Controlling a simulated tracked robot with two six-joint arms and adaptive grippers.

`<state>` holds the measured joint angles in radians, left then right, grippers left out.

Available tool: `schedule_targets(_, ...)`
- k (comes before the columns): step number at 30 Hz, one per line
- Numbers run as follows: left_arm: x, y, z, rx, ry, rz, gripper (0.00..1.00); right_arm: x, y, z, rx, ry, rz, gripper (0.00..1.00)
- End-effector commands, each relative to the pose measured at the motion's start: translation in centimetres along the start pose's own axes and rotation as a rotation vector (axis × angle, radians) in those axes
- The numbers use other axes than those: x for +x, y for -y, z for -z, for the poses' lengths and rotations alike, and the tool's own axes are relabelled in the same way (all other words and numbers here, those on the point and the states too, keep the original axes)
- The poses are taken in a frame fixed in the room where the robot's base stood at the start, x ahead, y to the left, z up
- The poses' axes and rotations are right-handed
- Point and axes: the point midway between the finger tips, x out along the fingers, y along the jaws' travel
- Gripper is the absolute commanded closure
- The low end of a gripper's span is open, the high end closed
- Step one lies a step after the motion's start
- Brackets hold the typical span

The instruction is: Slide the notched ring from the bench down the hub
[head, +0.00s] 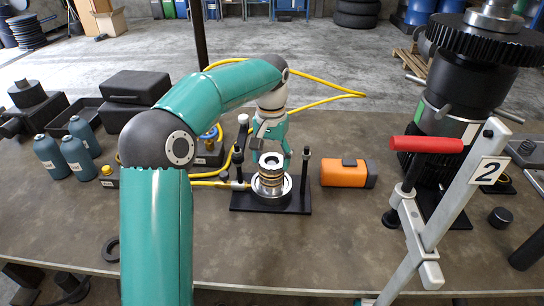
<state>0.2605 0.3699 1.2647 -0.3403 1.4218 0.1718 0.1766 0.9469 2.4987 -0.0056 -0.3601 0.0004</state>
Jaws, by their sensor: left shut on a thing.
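The hub (270,186) stands upright on a black base plate between two black posts, with stacked metal and brass-coloured rings on it. My left gripper (272,154) reaches down over the hub from behind, its fingers at either side of the hub's top. It is shut on a ring, which I take to be the notched ring (271,160), at the hub's upper end. Its notches are too small to make out, and I cannot tell how far it sits on the hub. My right gripper is not in view.
An orange block (349,173) lies right of the hub. A red-handled lever (427,144) and a tall dark gear assembly (460,95) stand at the right. Several blue-grey bottles (77,157) stand left. A dark ring (111,250) lies near the front edge. A yellow hose (325,86) runs behind.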

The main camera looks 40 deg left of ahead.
Motion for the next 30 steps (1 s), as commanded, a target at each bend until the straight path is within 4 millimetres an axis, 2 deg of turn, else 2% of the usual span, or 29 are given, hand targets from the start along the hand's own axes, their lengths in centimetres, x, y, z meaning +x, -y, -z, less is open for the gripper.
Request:
schedule_targets(10, 0.17, 0.02, 0.02, 0.000, -0.001, 0.000, 0.78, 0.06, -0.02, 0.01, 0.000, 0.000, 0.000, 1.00)
schedule_targets(11, 0.17, 0.02, 0.02, 0.000, -0.001, 0.000, 0.29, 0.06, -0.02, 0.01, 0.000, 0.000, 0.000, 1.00)
schedule_targets(16, 0.18, 0.01, 0.01, 0.000, -0.001, 0.000, 0.01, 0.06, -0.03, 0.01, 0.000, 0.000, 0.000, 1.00)
schedule_targets(26, 0.23, -0.02, 0.00, 0.000, 0.001, 0.000, 0.01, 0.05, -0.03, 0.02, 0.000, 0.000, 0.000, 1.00)
schedule_targets(30, -0.42, -0.04, 0.06, 0.001, 0.000, 0.000, 0.01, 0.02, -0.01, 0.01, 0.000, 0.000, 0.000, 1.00)
